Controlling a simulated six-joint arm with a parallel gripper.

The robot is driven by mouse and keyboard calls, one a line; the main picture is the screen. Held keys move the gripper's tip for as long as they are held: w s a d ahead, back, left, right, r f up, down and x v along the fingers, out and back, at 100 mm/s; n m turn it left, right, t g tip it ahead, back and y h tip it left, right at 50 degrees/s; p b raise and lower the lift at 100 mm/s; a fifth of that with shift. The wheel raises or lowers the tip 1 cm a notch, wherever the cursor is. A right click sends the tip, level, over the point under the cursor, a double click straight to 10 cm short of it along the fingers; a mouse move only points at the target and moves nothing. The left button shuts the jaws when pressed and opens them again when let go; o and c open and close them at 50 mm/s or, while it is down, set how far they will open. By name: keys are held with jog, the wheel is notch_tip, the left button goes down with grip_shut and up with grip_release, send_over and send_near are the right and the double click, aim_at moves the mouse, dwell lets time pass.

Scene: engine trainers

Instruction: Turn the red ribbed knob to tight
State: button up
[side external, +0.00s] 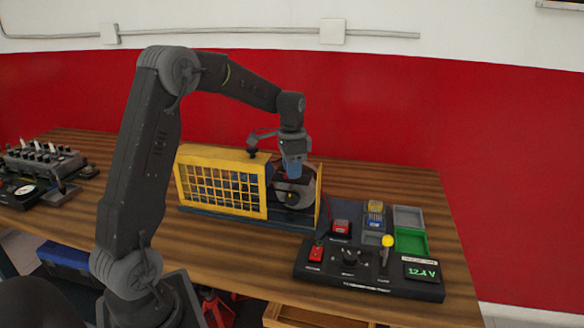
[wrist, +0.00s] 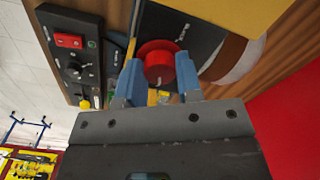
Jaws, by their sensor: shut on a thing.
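The red ribbed knob (wrist: 158,66) shows in the wrist view between the two blue fingers of my gripper (wrist: 157,78). A wider red disc lies around its base, and white lettering shows on the dark panel beside it. The fingers are shut on the knob, one on each side. In the side view my gripper (side external: 292,166) points down into the engine trainer (side external: 265,213), behind the yellow mesh guard (side external: 222,187). The knob is hidden in that view. I cannot read the knob's turn position.
A black control panel (side external: 350,276) with a red switch (side external: 316,254), a yellow-topped lever (side external: 387,241) and a lit display stands at front right. Small trays, one green (side external: 411,241), lie behind it. Other equipment (side external: 40,163) stands at the far left. The table's right back is clear.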

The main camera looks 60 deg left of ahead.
jog(key=o, duration=0.9)
jog(key=shift+o, duration=0.2)
notch_tip(320, 180, up, 14)
dwell(0.5)
jog(key=s+d+r+t, duration=0.2)
jog(key=s+d, duration=0.3)
jog(key=d, duration=0.4)
jog(key=s+d+f+n+t, duration=0.1)
jog(key=s+d+f, duration=0.2)
jog(key=s+d, duration=0.4)
jog(key=s+d+f+n+t, duration=0.2)
jog(key=s+d+f, duration=0.2)
jog(key=s, duration=0.5)
jog(key=d, duration=0.2)
jog(key=shift+s+d+t, duration=0.3)
jog(key=shift+d, duration=0.05)
